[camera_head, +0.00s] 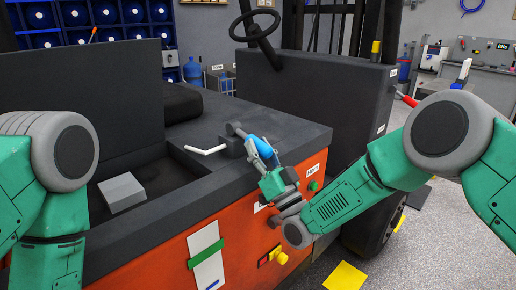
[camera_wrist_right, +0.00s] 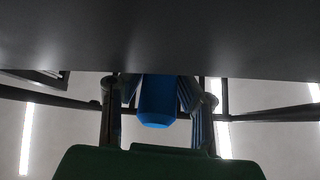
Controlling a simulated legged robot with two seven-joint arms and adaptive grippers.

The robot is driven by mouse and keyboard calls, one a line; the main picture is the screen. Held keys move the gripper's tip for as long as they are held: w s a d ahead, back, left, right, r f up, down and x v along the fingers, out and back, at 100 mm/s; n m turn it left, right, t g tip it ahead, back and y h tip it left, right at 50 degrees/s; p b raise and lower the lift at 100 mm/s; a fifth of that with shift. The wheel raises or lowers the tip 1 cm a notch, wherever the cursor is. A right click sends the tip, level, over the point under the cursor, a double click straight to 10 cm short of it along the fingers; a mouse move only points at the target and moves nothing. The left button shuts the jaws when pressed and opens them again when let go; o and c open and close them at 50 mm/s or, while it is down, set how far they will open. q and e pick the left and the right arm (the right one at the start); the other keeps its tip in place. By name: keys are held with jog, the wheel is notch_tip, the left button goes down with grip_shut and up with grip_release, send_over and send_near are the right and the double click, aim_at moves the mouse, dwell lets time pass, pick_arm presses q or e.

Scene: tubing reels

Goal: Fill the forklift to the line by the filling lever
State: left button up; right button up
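The forklift (camera_head: 240,225) has an orange side and a black top deck. A blue lever (camera_head: 261,147), which I take to be the filling lever, sits by a dark round fitting on the deck edge. My right gripper (camera_head: 263,152) is around the blue lever, its fingers closed on both sides. The wrist view shows the blue part (camera_wrist_right: 157,100) between the fingers. A white gauge (camera_head: 207,268) on the orange side carries a green band (camera_head: 206,253) across it and a small blue patch at its bottom. My left arm hangs at the left; its gripper is out of view.
A white bent handle (camera_head: 205,150) lies on the deck, and a grey block (camera_head: 122,193) sits in the recess. A yellow knob (camera_head: 281,258) and green button (camera_head: 313,186) are on the side. A steering wheel (camera_head: 255,27) stands behind. A workbench (camera_head: 470,70) is at the back right.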

jog(key=o, duration=0.3)
jog(key=shift+f, duration=0.1)
jog(key=v, duration=1.2)
